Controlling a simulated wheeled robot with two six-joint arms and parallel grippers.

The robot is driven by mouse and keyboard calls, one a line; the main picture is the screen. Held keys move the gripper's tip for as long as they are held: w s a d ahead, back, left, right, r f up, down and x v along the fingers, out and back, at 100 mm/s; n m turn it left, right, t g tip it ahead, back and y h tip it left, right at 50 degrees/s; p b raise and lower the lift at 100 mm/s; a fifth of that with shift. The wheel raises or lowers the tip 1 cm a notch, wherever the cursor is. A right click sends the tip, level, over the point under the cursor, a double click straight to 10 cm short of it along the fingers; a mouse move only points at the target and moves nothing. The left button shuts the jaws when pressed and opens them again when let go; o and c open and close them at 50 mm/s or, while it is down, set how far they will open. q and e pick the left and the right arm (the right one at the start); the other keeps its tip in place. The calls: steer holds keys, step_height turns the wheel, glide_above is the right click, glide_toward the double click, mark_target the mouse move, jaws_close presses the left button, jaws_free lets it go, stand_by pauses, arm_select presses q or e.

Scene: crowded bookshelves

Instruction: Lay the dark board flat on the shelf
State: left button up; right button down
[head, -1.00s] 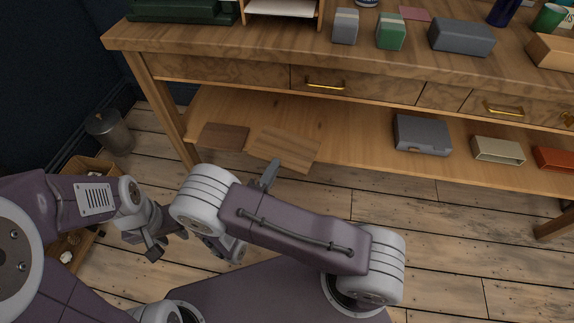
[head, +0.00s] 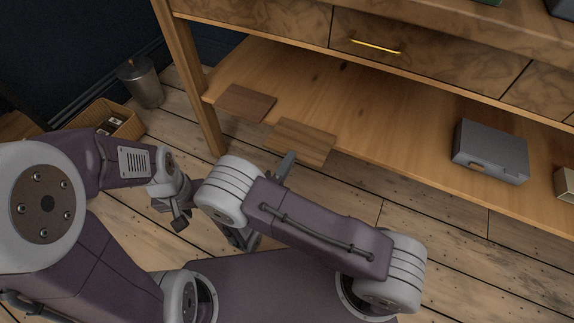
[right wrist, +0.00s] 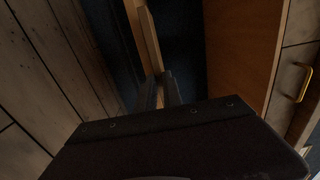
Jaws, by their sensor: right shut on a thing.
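The dark brown board (head: 245,103) lies flat near the left end of the lower shelf (head: 345,110), by its front edge. A lighter brown board (head: 302,141) is to its right and sticks out past the shelf's front edge. My right gripper (head: 286,165) is at the lighter board's near edge, shut on it; its fingers (right wrist: 163,90) show in the right wrist view, partly hidden. Whether that board touches the shelf I cannot tell. My left gripper (head: 181,216) hangs over the floor, left of the right arm and away from both boards; its finger gap is unclear.
A grey case (head: 490,152) stands on the shelf to the right. Left of the shelf leg (head: 190,75) are a metal bin (head: 141,83) and a wicker basket (head: 115,120). A drawer with a brass handle (head: 376,46) is above. The middle of the shelf is clear.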

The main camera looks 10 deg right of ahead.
mark_target(300, 144)
steer(key=x, duration=0.5)
steer(key=f+x, duration=0.1)
steer(key=x, duration=0.2)
steer(key=shift+w+d, duration=0.1)
steer(key=shift+w, duration=0.05)
steer(key=shift+f, duration=0.15)
stand_by(0.4)
stand_by(0.4)
steer(key=c, duration=1.4)
jaws_free()
steer(key=shift+p+v, duration=0.75)
steer(key=shift+v, duration=2.3)
